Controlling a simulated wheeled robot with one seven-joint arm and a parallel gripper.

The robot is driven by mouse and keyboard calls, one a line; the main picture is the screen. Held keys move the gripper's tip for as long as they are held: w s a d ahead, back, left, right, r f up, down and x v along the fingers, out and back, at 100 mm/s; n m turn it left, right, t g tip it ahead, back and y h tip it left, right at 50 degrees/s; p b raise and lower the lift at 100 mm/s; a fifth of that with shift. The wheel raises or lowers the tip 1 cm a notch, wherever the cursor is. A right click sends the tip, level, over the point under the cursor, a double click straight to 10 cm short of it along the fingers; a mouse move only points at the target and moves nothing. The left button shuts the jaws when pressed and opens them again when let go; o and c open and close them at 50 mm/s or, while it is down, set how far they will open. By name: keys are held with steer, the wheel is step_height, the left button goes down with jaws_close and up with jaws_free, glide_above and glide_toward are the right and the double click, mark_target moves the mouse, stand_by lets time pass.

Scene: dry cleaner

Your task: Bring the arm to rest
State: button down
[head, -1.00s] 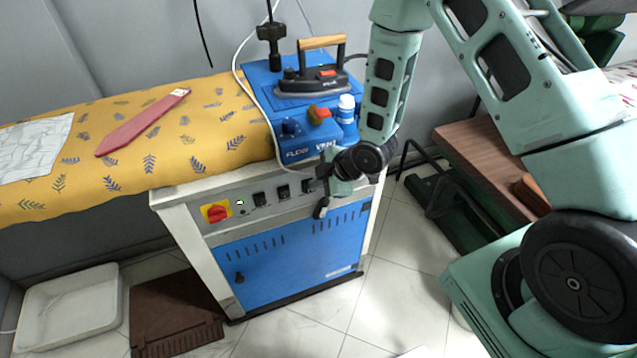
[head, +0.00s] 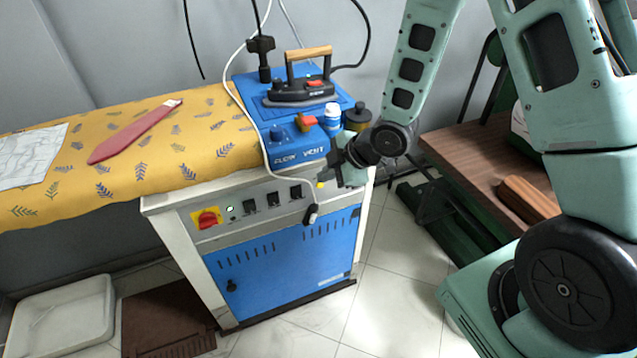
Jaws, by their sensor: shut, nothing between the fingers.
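My gripper (head: 328,181) is at the end of my pale green arm, in front of the right end of the ironing station (head: 168,228). It is shut and appears empty. It hangs near the front edge of the blue top, just right of the panel marked "VENT". Whether it touches the station or the white cable beside it, I cannot tell. My arm rises from the right side of the view and bends down to the gripper.
An iron (head: 302,90) stands on the blue top near a white-capped bottle (head: 332,114) and a dark round jar (head: 357,115). A brown wooden bench (head: 470,160) is at right. White floor tiles (head: 395,290) are clear in front.

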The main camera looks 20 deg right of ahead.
steer(key=shift+s+d+r, duration=0.2)
steer(key=shift+d+r, duration=0.05)
steer(key=shift+r, duration=0.2)
steer(key=s+a+r+m+g+h, duration=0.2)
steer(key=s+a+r+m+h, duration=0.15)
steer(key=s+a+r, duration=0.35)
steer(key=s+a+r+m+g, duration=0.1)
steer(key=s+r, duration=0.3)
steer(key=s, duration=0.5)
steer(key=s+a+r+m+g, duration=0.2)
steer(key=s+r+m+g, duration=0.1)
steer(key=s, duration=0.7)
steer(key=shift+a+r+m+h, duration=0.2)
steer(key=shift+r+m+h, duration=0.25)
steer(key=shift+r+m, duration=0.4)
